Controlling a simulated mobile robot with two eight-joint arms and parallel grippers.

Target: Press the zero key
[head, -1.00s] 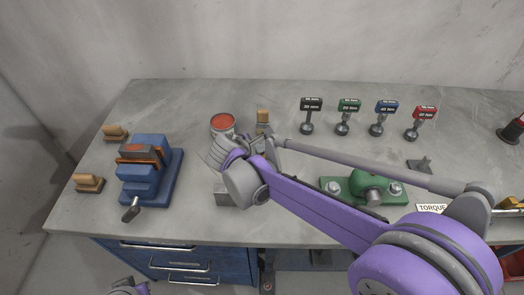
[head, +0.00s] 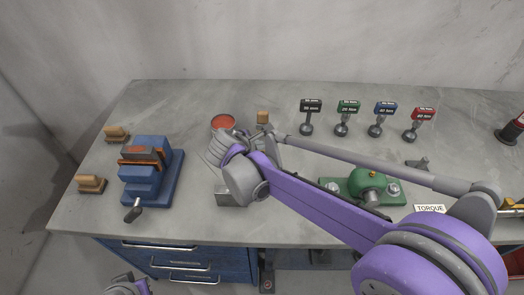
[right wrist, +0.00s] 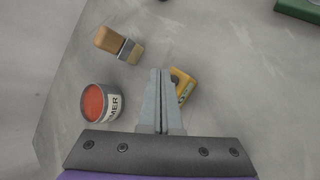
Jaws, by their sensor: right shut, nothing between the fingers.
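My right gripper (right wrist: 160,75) shows in the right wrist view, its two grey fingers shut together with nothing between them. A small yellow device (right wrist: 187,86) with a dark part lies just behind and right of the fingertips, partly hidden by them. I cannot make out a zero key on it, nor tell whether the fingers touch it. In the head view my right wrist and arm cover this spot, so the device is hidden there.
A blue vise (head: 150,175) is at the left, a green bearing housing (head: 366,186) at the right. Several torque drivers (head: 348,118) line the back.

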